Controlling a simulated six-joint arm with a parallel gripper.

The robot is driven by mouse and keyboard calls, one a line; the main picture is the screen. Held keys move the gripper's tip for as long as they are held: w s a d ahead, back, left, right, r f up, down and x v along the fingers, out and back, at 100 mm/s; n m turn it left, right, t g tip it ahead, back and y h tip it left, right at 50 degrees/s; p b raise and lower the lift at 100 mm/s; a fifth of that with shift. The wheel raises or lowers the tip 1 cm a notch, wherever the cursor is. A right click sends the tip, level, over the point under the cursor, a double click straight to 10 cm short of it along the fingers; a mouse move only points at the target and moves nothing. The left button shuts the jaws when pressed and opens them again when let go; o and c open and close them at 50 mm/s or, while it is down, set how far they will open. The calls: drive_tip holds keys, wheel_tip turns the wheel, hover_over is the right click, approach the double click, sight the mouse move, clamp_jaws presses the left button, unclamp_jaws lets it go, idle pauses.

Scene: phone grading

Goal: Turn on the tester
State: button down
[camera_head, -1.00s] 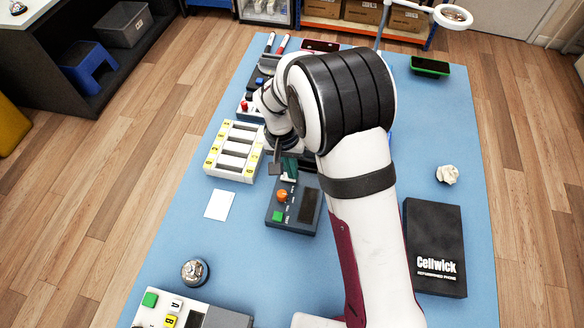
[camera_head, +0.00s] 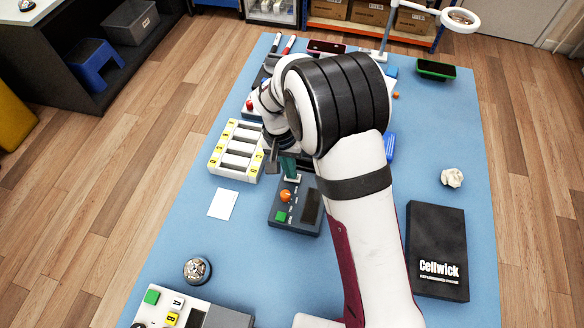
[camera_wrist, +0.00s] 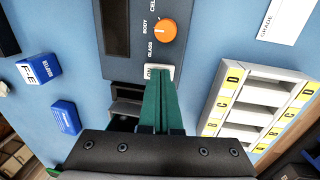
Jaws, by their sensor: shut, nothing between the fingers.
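The tester (camera_head: 283,216) is a dark grey box on the blue mat, with an orange knob (camera_head: 285,195), a green button and a dark screen. In the wrist view its orange knob (camera_wrist: 166,33) sits beside the dark screen (camera_wrist: 117,28). A small white switch (camera_wrist: 150,69) with dark lettering is at the tester's near edge. My gripper (camera_wrist: 159,82) has its green fingers together and empty, with the tips right at this switch and partly covering it. I cannot tell whether they touch it. In the head view my gripper (camera_head: 289,168) is at the tester's far edge.
A white rack with yellow labels (camera_head: 212,164) stands left of the tester. A white card (camera_head: 223,204) and a bell (camera_head: 197,270) lie nearer. A black Cellwick box (camera_head: 437,240) is at right. The mat between card and bell is clear.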

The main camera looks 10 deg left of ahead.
wheel_tip(320, 180, up, 14)
drive_tip(key=a, duration=0.2)
idle(0.4)
drive_tip(key=shift+d, duration=0.7)
drive_tip(key=f, duration=0.4)
drive_tip(key=d+f, duration=0.1)
drive_tip(key=f, duration=0.4)
drive_tip(key=d+f, duration=0.1)
drive_tip(key=f, duration=0.3)
drive_tip(key=shift+f, duration=0.4)
